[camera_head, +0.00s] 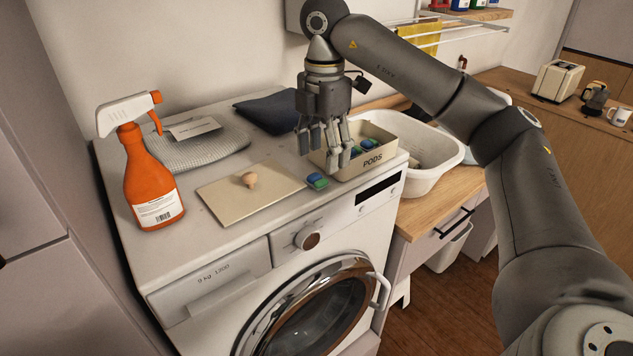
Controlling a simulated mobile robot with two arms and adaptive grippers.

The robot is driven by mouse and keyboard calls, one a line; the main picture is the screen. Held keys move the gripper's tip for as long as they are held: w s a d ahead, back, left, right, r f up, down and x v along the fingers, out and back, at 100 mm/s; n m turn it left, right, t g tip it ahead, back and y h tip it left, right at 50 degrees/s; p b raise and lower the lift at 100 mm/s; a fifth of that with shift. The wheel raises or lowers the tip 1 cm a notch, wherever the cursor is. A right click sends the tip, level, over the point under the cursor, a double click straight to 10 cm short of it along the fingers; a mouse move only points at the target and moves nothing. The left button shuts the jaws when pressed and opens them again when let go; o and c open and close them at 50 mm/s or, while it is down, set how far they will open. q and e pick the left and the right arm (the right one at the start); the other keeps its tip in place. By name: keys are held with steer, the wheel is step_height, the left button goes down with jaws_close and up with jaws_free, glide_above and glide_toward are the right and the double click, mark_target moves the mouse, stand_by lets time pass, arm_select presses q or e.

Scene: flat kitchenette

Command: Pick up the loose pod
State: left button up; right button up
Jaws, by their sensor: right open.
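A loose pod (317,181), blue and green, lies on the white top of the washing machine (225,232), near its front edge. It is just left of the pods box (384,156), an open beige box marked PODS. More blue and green shows inside the box, partly hidden by my fingers. My right gripper (325,150) points down over the box's left part, its fingers spread and empty. It is above and slightly right of the loose pod, apart from it as far as I can tell. My left gripper is not in view.
A beige board (225,200) with a small tan object (249,179) lies left of the pod. An orange spray bottle (150,185) stands at the left. A grey towel (190,152) and dark cloth (265,112) lie behind. A white basin (437,172) stands right.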

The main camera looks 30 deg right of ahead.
mark_target(322, 171)
step_height(322, 171, down, 4)
steer(key=shift+p, duration=0.9)
steer(key=shift+w+f, duration=0.1)
steer(key=shift+f, duration=0.4)
steer(key=shift+a, duration=0.1)
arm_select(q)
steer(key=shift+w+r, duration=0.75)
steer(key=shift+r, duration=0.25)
arm_select(e)
steer(key=c, duration=0.8)
